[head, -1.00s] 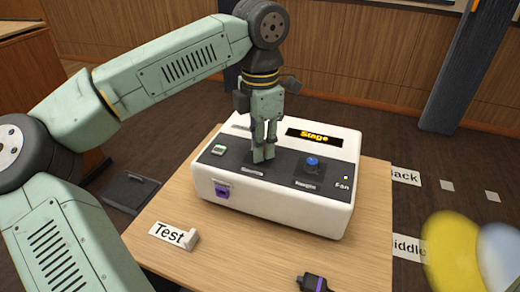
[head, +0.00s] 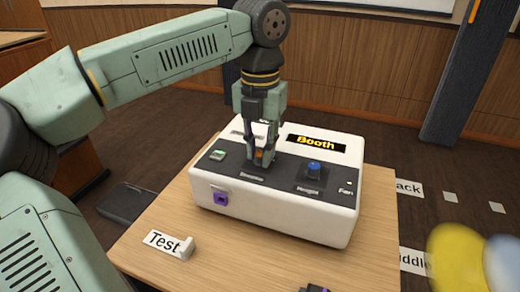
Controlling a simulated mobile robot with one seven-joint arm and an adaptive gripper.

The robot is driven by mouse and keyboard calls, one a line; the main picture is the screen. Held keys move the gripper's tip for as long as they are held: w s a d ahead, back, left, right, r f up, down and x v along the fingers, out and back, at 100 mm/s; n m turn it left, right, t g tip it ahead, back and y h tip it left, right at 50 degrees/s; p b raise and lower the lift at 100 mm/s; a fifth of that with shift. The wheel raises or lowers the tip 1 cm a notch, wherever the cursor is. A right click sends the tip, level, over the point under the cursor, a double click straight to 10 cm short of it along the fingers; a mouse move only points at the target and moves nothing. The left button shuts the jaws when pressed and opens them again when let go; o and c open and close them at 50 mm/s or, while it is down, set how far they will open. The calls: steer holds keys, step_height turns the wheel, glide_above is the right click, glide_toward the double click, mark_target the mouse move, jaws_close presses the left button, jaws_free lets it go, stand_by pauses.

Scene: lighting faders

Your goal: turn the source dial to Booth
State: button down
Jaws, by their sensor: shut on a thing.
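The white console (head: 275,216) stands on a wooden table, its dark sloped panel facing up. Its display (head: 316,144) reads "Booth" in amber letters. My gripper (head: 261,162) points down at the left-middle of the panel and is shut on the source dial (head: 259,155). Only a bit of orange on the dial shows between the fingers; the rest is hidden. The small label below the dial is too small to read for certain.
A blue knob (head: 314,166) sits to the right on the panel, and a green-lit switch (head: 217,155) to the left. A purple port (head: 220,199) is on the front. A "Test" card (head: 163,241) lies at the table's front left. A blurred yellow shape (head: 460,258) is at lower right.

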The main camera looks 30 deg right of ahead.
mark_target(260, 153)
stand_by(0.4)
steer(key=c, duration=1.4)
jaws_free()
steer(key=shift+c, duration=0.2)
step_height(260, 153, up, 12)
